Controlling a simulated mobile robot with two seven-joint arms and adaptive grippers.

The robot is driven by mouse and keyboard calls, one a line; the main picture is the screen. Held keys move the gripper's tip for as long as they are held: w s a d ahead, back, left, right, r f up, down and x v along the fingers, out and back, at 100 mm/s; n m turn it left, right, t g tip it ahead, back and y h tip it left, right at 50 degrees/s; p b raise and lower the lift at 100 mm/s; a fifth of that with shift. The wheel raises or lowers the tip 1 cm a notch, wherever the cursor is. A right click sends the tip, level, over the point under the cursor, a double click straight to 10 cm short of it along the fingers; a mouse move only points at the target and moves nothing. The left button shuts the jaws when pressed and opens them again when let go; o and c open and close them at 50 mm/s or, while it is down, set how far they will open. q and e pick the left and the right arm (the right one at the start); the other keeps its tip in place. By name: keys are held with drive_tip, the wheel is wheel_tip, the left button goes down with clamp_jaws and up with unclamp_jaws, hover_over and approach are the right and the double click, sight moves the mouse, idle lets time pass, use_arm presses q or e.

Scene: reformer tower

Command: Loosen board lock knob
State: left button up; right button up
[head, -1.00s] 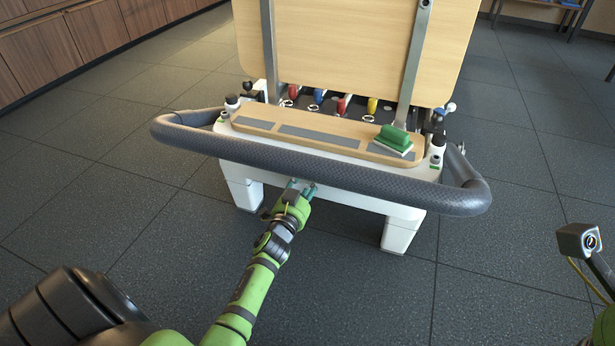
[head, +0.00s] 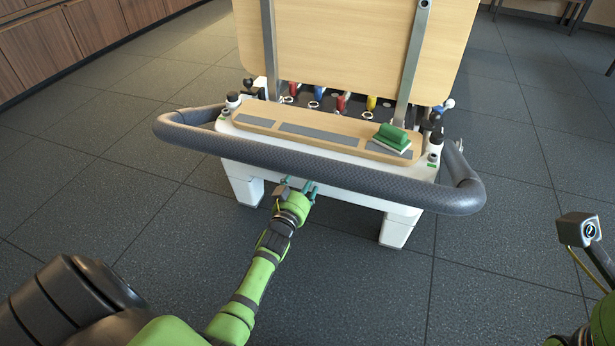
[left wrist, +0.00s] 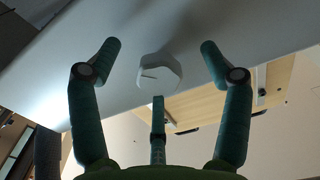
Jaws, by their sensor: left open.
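The board lock knob (left wrist: 160,75) is a pale, rounded, faceted knob with a dark line on its face. In the left wrist view it is on the underside of the white machine body, ahead of my fingers. My left gripper (left wrist: 158,52) is open, its green fingers spread on either side of the knob, with no contact visible. In the head view the left gripper (head: 297,186) is below the padded bar at the front of the machine. The knob is hidden in the head view. My right gripper's fingers are not visible; only part of my right arm shows at the right edge.
A dark padded bar (head: 310,167) curves across the machine's front above my left arm. A wooden board (head: 345,45) stands upright behind a wooden ledge (head: 300,133) bearing a green and white brush (head: 391,138). White legs (head: 398,229) reach the tiled floor, clear in front.

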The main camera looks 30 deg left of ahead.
sight(306, 181)
use_arm(q)
drive_tip(key=shift+p+v, duration=1.7)
drive_tip(key=shift+v, duration=1.35)
